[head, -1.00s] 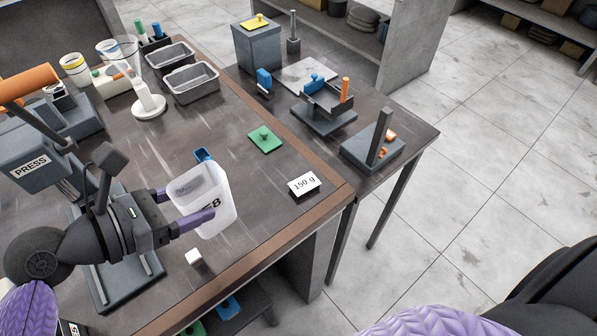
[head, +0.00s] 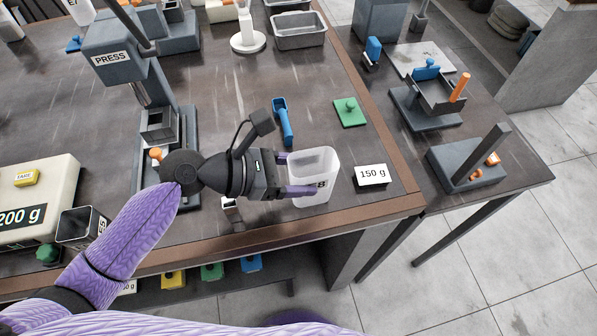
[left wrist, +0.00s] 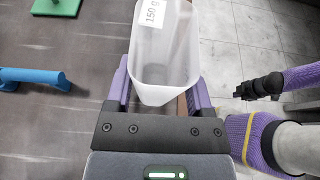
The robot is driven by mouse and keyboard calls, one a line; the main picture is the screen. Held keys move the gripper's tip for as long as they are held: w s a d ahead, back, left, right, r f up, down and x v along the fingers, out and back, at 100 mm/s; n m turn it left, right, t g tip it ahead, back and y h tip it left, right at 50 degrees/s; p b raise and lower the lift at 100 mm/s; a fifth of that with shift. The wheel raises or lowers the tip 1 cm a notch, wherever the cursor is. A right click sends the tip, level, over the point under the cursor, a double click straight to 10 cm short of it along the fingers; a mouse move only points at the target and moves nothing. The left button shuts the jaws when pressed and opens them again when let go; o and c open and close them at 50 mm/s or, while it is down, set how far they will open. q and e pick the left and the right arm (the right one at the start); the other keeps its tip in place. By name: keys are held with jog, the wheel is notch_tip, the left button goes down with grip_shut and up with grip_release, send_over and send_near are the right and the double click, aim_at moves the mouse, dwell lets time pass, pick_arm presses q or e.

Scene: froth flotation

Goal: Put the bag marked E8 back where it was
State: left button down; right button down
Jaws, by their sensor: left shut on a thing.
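The E8 bag (head: 318,165) is a translucent, whitish, open-topped container with a dark marking, partly hidden by a finger. My left gripper (head: 302,191) is shut on it, its purple fingers on either side. The bag is upright near the bench's front edge, left of the 150 g card (head: 371,174). I cannot tell whether its base touches the bench. In the left wrist view the bag (left wrist: 163,60) sits between the fingers, with the card's print showing at its far rim. Part of a purple arm with a dark end shows at right there; its jaws cannot be made out.
A blue scoop-like tool (head: 283,122) and a green plate with a knob (head: 350,112) lie behind the bag. The press (head: 112,57) stands left, the scale (head: 38,205) farther left. A small white block (head: 229,203) is under my left gripper. A side table (head: 510,170) stands right.

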pick_arm(q)
grip_release()
jog(key=shift+f, duration=0.1)
jog(key=p+v, duration=0.1)
jog(key=v, duration=1.1)
jog(key=shift+p, duration=0.4)
